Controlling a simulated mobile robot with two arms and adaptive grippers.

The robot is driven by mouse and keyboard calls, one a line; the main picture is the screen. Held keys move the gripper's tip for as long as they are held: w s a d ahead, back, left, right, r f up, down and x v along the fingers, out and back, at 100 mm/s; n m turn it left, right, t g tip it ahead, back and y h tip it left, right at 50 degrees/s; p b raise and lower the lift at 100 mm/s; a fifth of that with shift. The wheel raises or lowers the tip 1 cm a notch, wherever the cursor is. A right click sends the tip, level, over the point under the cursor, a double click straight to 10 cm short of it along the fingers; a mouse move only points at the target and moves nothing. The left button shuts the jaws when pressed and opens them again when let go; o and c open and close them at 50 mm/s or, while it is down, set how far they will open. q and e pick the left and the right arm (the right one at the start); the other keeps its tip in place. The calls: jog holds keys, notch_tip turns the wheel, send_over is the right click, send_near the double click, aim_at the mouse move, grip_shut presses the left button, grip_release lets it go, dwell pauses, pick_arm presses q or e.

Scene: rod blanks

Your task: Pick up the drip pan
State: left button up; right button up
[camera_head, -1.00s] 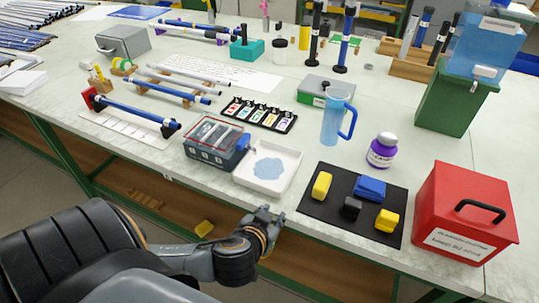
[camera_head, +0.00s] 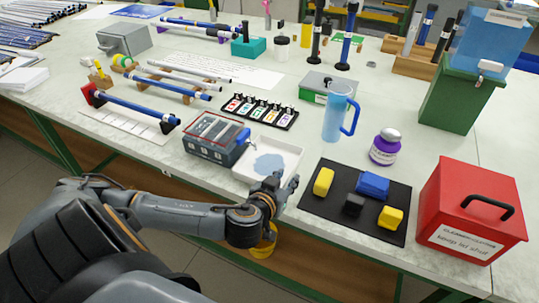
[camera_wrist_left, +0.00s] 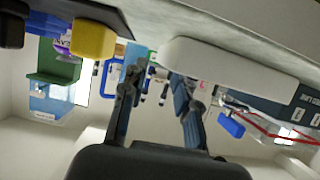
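The drip pan is a shallow white tray (camera_head: 287,157) with a pale blue puddle in it, at the front edge of the bench. My left gripper (camera_head: 275,183) is at its near right corner and hides part of that corner in the head view. In the left wrist view the two fingers (camera_wrist_left: 156,80) stand apart with nothing held between them. The pan's white outer wall (camera_wrist_left: 230,65) is close to the right-hand fingertip there; I cannot tell whether they touch. My right gripper is not in view.
A grey case with a clear lid (camera_head: 214,138) stands close at the pan's left. A black mat (camera_head: 335,208) with yellow, blue and black blocks lies to its right. Behind are a rack of small labelled items (camera_head: 260,111) and a blue jug (camera_head: 337,113). A red box (camera_head: 470,213) stands far right.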

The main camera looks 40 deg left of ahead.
aim_at(291, 172)
pick_arm(q)
jog(key=b+x, duration=0.2)
jog(key=x, duration=0.3)
jog(key=shift+w+a, duration=0.15)
jog(key=shift+a, duration=0.05)
grip_shut()
